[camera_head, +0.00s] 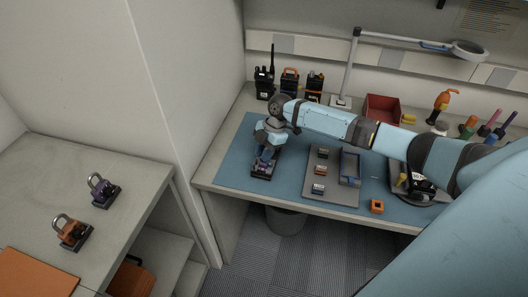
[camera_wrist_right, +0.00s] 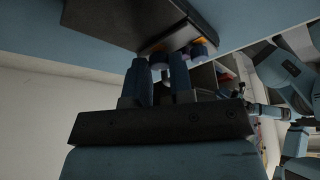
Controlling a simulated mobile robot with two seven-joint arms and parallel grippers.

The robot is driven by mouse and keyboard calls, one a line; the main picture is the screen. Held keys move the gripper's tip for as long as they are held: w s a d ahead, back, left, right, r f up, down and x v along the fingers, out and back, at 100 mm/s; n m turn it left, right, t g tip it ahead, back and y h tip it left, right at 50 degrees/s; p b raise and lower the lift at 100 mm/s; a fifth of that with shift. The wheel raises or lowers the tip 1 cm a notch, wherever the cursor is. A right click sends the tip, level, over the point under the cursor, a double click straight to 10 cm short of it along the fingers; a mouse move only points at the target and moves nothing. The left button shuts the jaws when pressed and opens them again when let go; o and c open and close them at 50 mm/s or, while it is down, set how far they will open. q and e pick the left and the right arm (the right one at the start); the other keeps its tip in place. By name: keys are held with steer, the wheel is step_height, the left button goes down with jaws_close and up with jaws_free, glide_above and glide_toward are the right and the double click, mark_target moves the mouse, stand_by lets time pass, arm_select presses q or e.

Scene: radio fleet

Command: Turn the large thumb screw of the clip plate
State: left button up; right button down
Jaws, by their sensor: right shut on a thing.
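The clip plate (camera_head: 265,172) is a small dark block with purple parts on the blue mat, near the table's front left. My right gripper (camera_head: 265,153) reaches down over it and hides much of it. In the right wrist view, the fingers of my right gripper (camera_wrist_right: 160,72) are close together on a small greyish piece, apparently the large thumb screw (camera_wrist_right: 158,62), mostly hidden between the tips. A purple-blue round part (camera_wrist_right: 203,50) shows beside the fingers. The dark plate (camera_wrist_right: 125,18) fills the top of that view. My left gripper is not in view.
A grey tray (camera_head: 324,192) with small blocks and a blue bin lies right of the clip plate. An orange block (camera_head: 377,206) is near the front edge. Several radios (camera_head: 289,82) stand behind. A red bin (camera_head: 382,108) is at the back. Two similar clamps (camera_head: 103,190) sit on the left table.

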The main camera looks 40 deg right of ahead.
stand_by(0.8)
steer(key=c, duration=1.3)
jaws_free()
steer(key=shift+o, duration=0.2)
steer(key=v, duration=1.4)
steer(key=shift+b, duration=0.3)
steer(key=shift+s+a, duration=0.1)
steer(key=shift+a, duration=0.05)
